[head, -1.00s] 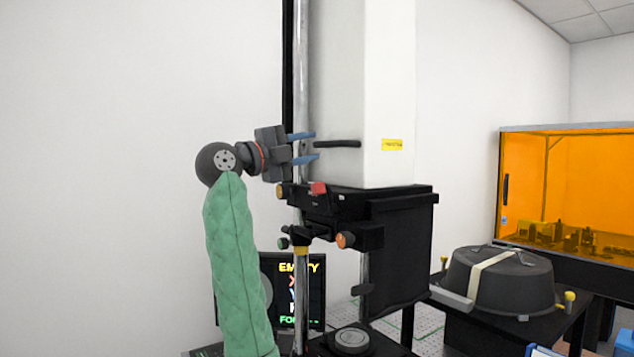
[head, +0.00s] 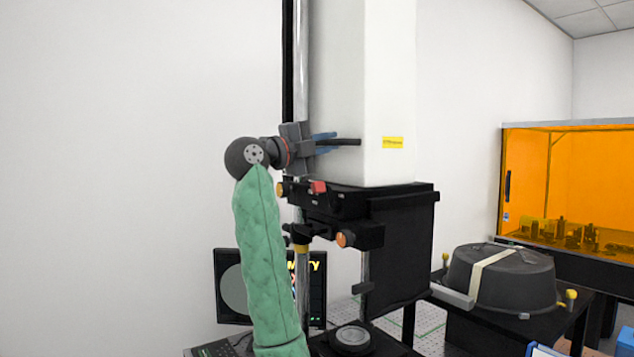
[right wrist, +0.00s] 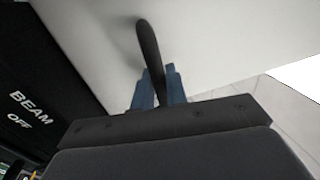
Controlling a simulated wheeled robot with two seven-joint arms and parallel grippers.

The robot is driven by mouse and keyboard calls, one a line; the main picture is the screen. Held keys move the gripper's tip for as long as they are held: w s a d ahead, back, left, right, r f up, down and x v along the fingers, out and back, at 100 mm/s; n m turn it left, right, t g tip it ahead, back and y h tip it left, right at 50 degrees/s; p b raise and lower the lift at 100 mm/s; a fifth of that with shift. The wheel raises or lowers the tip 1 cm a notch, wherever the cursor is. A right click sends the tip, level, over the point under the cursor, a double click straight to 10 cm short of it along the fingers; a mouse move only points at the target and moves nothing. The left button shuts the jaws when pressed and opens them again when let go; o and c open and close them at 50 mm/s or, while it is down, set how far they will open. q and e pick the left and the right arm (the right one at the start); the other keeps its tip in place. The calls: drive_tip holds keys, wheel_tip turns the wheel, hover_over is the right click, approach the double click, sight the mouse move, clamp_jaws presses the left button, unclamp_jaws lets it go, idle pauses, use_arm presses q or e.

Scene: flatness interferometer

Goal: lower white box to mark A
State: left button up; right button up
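The tall white box (head: 390,90) stands upright on a black carriage (head: 350,205) beside a vertical metal post (head: 300,60). A black bar handle (head: 349,142) sticks out from its left face. My right gripper (head: 328,142) is at this handle, with one blue finger above it and one below. In the right wrist view the handle (right wrist: 150,60) runs between the two fingers, which look closed against it. Mark A cannot be made out in either view. My left gripper is not in view.
Knobs, one orange (head: 345,239), sit on the carriage. Below it is a round stage (head: 352,337). A monitor (head: 230,290) stands behind my arm. At right are a dark strapped tub (head: 510,280) on a black table and an orange enclosure (head: 570,185).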

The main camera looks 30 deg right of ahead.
sight(342, 160)
clamp_jaws()
drive_tip(key=shift+f+b, duration=0.45)
drive_tip(key=shift+f, duration=0.35)
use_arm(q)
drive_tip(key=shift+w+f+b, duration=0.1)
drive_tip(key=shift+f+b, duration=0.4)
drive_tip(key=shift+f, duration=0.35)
use_arm(e)
drive_tip(key=shift+f, duration=1.1)
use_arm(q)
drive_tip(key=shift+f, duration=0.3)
use_arm(e)
drive_tip(key=shift+f, duration=0.6)
drive_tip(key=o, duration=0.6)
unclamp_jaws()
drive_tip(key=shift+d, duration=0.1)
drive_tip(key=shift+c, duration=0.2)
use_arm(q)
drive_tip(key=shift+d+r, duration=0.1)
